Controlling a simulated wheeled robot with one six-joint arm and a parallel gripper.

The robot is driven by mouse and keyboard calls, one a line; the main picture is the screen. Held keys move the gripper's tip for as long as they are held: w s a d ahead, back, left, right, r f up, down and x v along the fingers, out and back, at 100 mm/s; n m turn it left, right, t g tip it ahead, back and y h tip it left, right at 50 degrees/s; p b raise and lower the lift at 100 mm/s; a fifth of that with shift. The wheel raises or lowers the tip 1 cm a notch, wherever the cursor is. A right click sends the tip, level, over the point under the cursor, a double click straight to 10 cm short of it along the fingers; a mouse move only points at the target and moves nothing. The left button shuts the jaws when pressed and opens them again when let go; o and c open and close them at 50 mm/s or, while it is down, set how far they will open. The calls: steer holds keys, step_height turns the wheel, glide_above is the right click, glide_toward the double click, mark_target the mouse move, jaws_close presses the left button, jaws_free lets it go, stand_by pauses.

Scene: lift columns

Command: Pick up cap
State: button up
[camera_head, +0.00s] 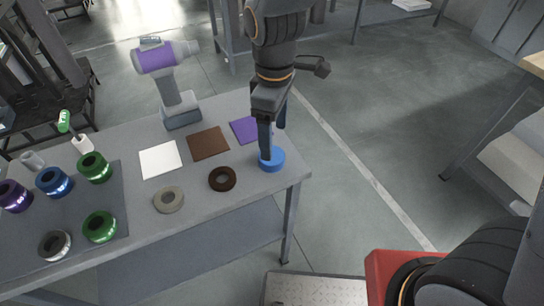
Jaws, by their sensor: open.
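A round blue cap (276,164) lies on the grey table near its right corner. My gripper (273,142) points down over it with its two fingers apart. The nearer finger reaches down in front of the cap's top and hides part of it; I cannot tell whether it touches. The farther finger shows behind and to the right, its tip higher in the picture. Nothing shows held between the fingers.
A brown ring (222,186) and a beige ring (161,202) lie left of the cap. White (160,160), brown (208,143) and purple (240,130) squares lie behind. A purple-grey drill (178,105) stands at the back. Several coloured rings sit on a dark mat (75,222).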

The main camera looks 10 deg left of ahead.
mark_target(277, 163)
steer(key=f, duration=0.2)
steer(key=f+p, duration=0.1)
steer(key=f, duration=0.1)
steer(key=shift+s+a, duration=0.3)
steer(key=shift+s, duration=0.1)
steer(key=shift+f, duration=0.65)
steer(key=c, duration=1.2)
